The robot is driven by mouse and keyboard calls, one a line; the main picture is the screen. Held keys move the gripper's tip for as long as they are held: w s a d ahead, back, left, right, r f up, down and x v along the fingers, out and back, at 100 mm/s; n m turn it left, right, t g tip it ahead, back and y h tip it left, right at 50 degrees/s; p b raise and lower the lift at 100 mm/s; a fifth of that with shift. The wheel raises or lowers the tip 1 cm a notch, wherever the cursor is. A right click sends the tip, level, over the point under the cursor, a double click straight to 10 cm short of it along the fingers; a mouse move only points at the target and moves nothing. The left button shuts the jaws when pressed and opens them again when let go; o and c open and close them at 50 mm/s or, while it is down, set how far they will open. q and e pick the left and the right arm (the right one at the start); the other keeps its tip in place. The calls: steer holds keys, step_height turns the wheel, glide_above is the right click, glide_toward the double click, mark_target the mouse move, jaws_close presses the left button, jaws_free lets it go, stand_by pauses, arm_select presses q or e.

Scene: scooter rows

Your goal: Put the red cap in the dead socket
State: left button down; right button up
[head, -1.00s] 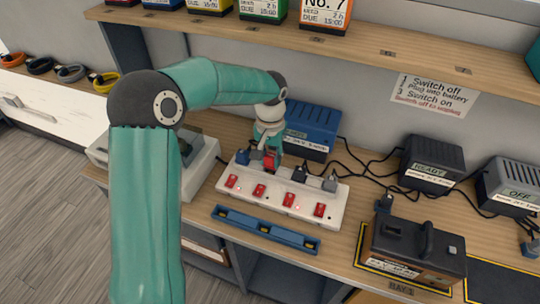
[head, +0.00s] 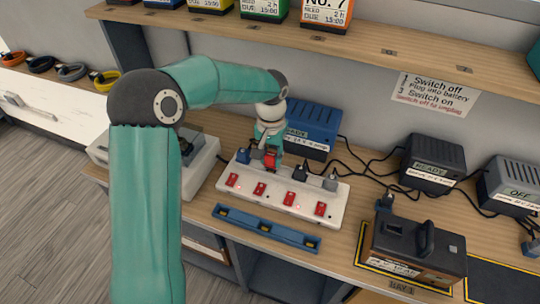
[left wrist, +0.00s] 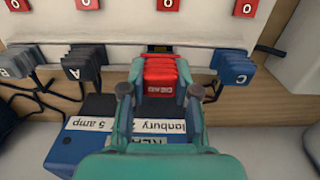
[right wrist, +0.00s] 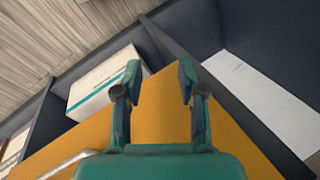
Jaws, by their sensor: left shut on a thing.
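The red cap (head: 269,159), marked DEAD, is between the fingers of my left gripper (head: 270,151), which is shut on it. It also shows in the left wrist view (left wrist: 160,80), at the edge of the white power strip (head: 285,206). It is lined up with a dark socket with some yellow (left wrist: 159,48), partly hidden behind the cap. I cannot tell how far in the cap is. A blue plug (left wrist: 232,67) and a dark plug marked A (left wrist: 86,62) flank it. My right gripper (right wrist: 160,77) is open and empty.
The strip has several red switches. A blue rail (head: 265,230) lies in front of it. A blue charger (head: 314,128) stands behind, with black cables running right. A dark battery (head: 417,247) sits on the right. An orange-yellow panel (right wrist: 160,120) is below my right gripper.

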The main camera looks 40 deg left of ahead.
arm_select(q)
steer(key=shift+f+b, duration=0.7)
steer(key=shift+f, duration=0.25)
stand_by(0.6)
steer(key=c, duration=0.8)
jaws_free()
steer(key=shift+r, duration=0.15)
step_height(320, 180, up, 12)
steer(key=shift+f, duration=0.15)
